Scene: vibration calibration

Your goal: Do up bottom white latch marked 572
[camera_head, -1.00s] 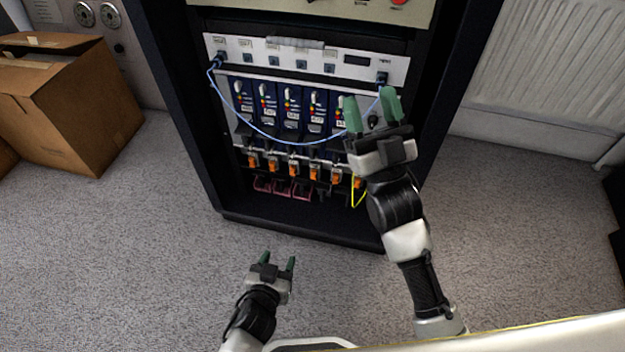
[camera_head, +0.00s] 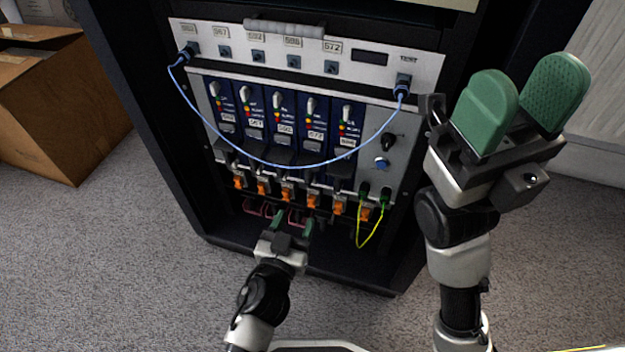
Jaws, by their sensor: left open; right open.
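The dark rack holds a row of blue modules (camera_head: 280,115) with white levers near their tops and small number labels. A label on the upper white panel (camera_head: 350,60) reads 572; the module labels are too small to read surely. Below the modules are black parts and orange clips (camera_head: 287,195); I cannot make out which is the bottom white latch marked 572. My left gripper (camera_head: 292,226) is open just in front of the rack's bottom, by the pink handles (camera_head: 254,207), partly covering them. My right gripper (camera_head: 522,104) is open and empty, raised close to the camera, right of the rack.
A blue cable (camera_head: 290,166) hangs in a loop across the modules between two plugs on the upper panel. A yellow-green cable (camera_head: 371,239) loops at lower right. A cardboard box (camera_head: 50,115) stands on the left; carpet in front is clear.

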